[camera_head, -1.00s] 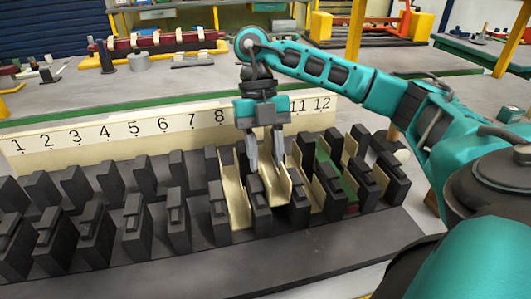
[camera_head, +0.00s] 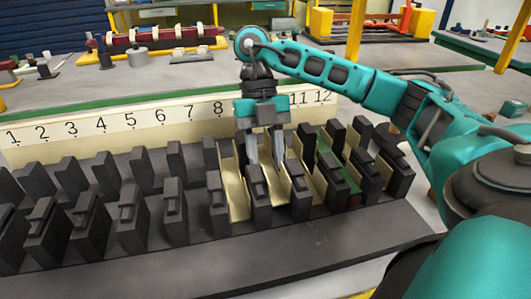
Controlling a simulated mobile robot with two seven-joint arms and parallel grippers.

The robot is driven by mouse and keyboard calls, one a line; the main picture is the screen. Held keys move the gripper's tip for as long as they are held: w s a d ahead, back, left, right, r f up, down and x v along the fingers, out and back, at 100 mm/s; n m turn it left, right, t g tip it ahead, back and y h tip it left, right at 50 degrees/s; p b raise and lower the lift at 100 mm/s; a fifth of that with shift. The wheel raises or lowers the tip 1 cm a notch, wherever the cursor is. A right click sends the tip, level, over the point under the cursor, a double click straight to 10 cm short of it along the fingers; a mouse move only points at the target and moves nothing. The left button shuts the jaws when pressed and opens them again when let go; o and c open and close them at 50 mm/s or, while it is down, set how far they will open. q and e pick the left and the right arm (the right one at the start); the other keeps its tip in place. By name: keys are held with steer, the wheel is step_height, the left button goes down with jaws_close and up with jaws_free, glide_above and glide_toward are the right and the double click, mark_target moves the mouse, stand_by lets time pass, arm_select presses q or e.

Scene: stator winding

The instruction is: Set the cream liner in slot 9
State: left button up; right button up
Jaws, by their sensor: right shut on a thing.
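My right gripper (camera_head: 265,160) points down over the stator block, under the hidden part of the number strip between 8 and 11. It is shut on a cream liner (camera_head: 284,184), which sits low among the dark teeth; how deep it sits is hard to tell. Another cream liner (camera_head: 238,192) lies in the slot just left of it. A further cream liner (camera_head: 316,176) is to the right, beside a green liner (camera_head: 343,176). The numbers 9 and 10 are hidden behind my gripper. My left gripper is not in view.
The dark stator block (camera_head: 165,262) has rows of upright teeth close around my gripper. Slots on the left look empty. The cream number strip (camera_head: 100,138) stands behind the teeth. A grey bench (camera_head: 120,90) with a red part (camera_head: 165,40) is farther back.

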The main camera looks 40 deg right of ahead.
steer(key=o, duration=0.9)
steer(key=shift+c, duration=0.2)
steer(key=shift+r, duration=0.2)
steer(key=shift+r+p, duration=0.6)
steer(key=shift+p, duration=0.25)
